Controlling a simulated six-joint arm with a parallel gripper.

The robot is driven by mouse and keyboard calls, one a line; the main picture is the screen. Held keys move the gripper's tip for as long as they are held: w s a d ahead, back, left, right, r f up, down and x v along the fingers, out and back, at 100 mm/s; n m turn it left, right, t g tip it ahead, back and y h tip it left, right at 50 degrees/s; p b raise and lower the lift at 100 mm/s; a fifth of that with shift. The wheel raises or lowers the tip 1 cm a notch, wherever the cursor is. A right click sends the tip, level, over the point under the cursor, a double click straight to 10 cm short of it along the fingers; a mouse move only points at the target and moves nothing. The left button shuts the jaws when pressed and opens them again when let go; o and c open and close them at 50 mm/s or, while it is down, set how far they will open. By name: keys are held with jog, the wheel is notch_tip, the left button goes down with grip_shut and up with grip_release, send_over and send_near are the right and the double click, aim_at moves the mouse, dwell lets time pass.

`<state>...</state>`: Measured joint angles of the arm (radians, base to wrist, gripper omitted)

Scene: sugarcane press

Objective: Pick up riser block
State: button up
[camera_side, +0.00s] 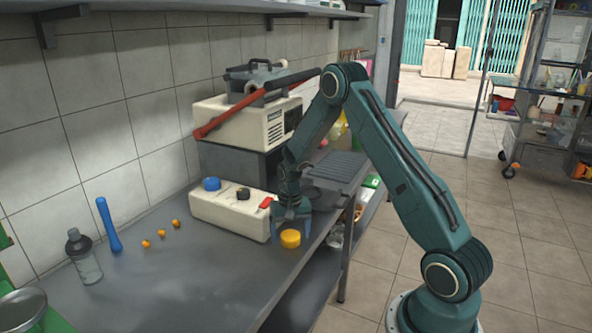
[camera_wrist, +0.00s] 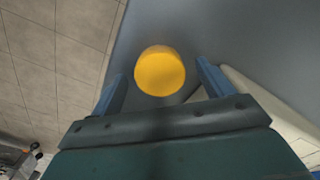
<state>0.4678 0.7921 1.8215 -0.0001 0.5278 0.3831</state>
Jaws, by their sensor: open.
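A short yellow cylinder, likely the riser block (camera_side: 290,239), stands on the grey metal counter near its right edge. In the wrist view the yellow cylinder (camera_wrist: 160,72) shows between the two blue fingers of my gripper (camera_wrist: 161,84). In the side view my gripper (camera_side: 291,226) points down just above and behind the cylinder, with its fingers spread apart. Nothing is held. I cannot tell exactly how high the fingertips are above the counter.
A cream box (camera_side: 232,212) with blue, black and red parts stands close beside my gripper. The press (camera_side: 248,120) stands behind it on a dark base (camera_side: 240,166). A blue pestle-like rod (camera_side: 108,225), a bottle (camera_side: 84,257) and several small orange balls (camera_side: 161,233) are left. The front counter is clear.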

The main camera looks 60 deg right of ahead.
aim_at(290, 235)
jog(key=c, duration=1.1)
jog(key=shift+r, duration=0.1)
notch_tip(290, 235, up, 20)
jog(key=shift+f, duration=0.1)
dwell(0.5)
